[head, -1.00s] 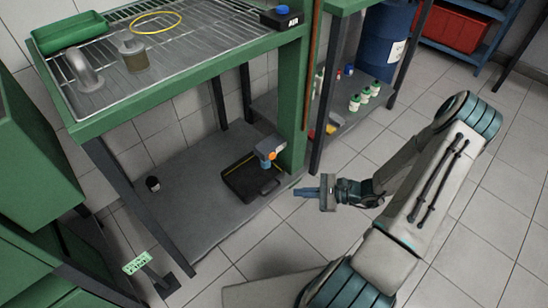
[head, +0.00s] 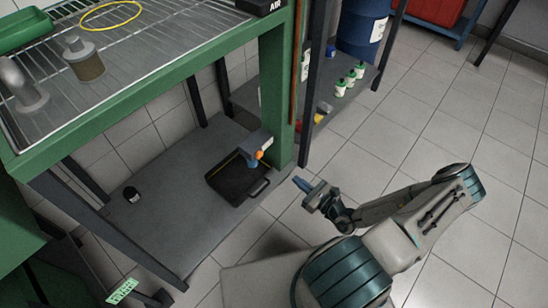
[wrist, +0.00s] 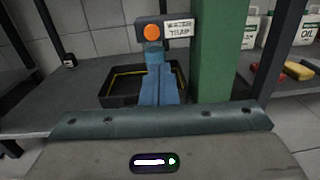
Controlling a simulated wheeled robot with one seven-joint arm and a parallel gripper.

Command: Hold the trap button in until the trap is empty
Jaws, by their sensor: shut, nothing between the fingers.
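The water trap (head: 257,143) is a grey box on the green bench post, low above the shelf, with a blue part hanging below it. Its round orange button (wrist: 151,32) faces me in the wrist view, beside a white "WATER TRAP" label (wrist: 179,28). In the head view the button (head: 260,155) is a small orange spot. My gripper (head: 298,181) is shut and empty, in front of the trap and to its right, with a gap between. In the wrist view its blue fingers (wrist: 157,72) point toward the trap, below the button. They partly hide the trap's lower part.
A black tray with a yellow line (head: 222,185) sits on the lower shelf under the trap. The green post (wrist: 220,60) stands just right of the trap. Oil bottles (head: 350,75) stand on the shelf farther right. Open tiled floor surrounds my arm.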

